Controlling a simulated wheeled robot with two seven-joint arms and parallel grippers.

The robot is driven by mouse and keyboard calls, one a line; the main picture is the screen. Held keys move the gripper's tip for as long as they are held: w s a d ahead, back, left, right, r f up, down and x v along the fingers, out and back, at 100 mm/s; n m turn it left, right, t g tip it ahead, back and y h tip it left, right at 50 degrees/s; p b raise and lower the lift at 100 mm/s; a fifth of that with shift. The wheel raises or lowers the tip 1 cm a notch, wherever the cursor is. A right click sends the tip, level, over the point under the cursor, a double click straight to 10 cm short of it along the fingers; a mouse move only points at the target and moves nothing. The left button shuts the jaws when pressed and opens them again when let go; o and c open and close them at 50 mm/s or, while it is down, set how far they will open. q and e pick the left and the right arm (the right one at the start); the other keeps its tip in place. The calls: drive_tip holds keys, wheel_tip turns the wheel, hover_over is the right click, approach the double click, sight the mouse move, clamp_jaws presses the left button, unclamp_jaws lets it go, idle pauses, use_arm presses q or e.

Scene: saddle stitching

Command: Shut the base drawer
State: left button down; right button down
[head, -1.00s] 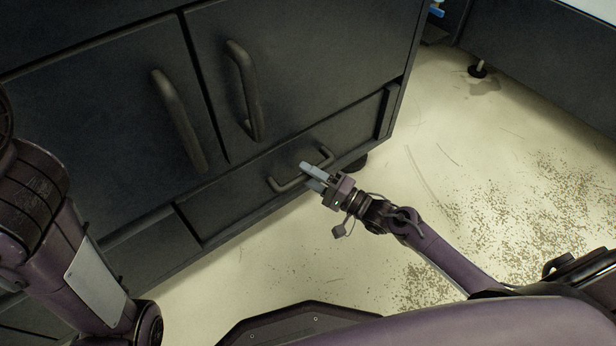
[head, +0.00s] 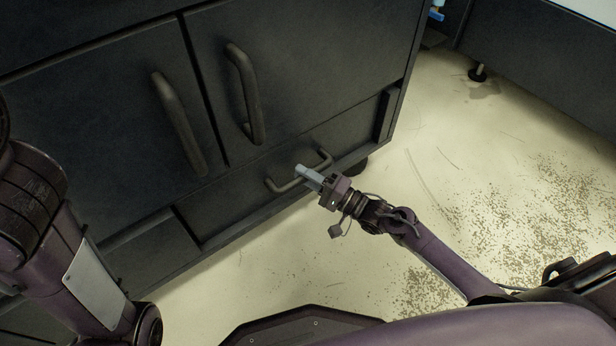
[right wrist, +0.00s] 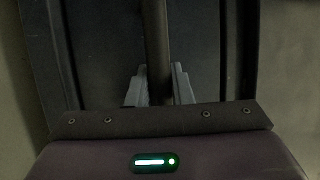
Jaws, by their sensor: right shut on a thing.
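The base drawer (head: 232,202) is the low, dark front under the two doors of the dark cabinet. Its bar handle (head: 285,186) runs along the front. My right gripper (head: 304,172) is shut on the middle of this handle, reaching in from the lower right. In the right wrist view the handle bar (right wrist: 157,45) runs upright between the two grey fingers (right wrist: 160,86). How far the drawer stands out from the cabinet is hard to tell. My left arm shows at the left edge of the head view; its gripper is out of view.
Two cabinet doors with upright bar handles (head: 178,122) (head: 245,92) sit above the drawer. The pale, speckled floor (head: 480,180) is open to the right. Another dark unit (head: 545,65) stands at the upper right.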

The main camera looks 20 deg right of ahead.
sight(295, 165)
drive_tip(key=w, duration=0.1)
drive_tip(key=w+a, duration=0.1)
drive_tip(key=w, duration=0.1)
drive_tip(key=shift+w+b, duration=0.15)
drive_tip(key=shift+b, duration=0.2)
drive_tip(key=shift+w+a, duration=0.1)
drive_tip(key=shift+w, duration=0.05)
drive_tip(key=shift+w+r, duration=0.1)
drive_tip(key=c, duration=1.3)
unclamp_jaws()
drive_tip(key=shift+a, duration=0.1)
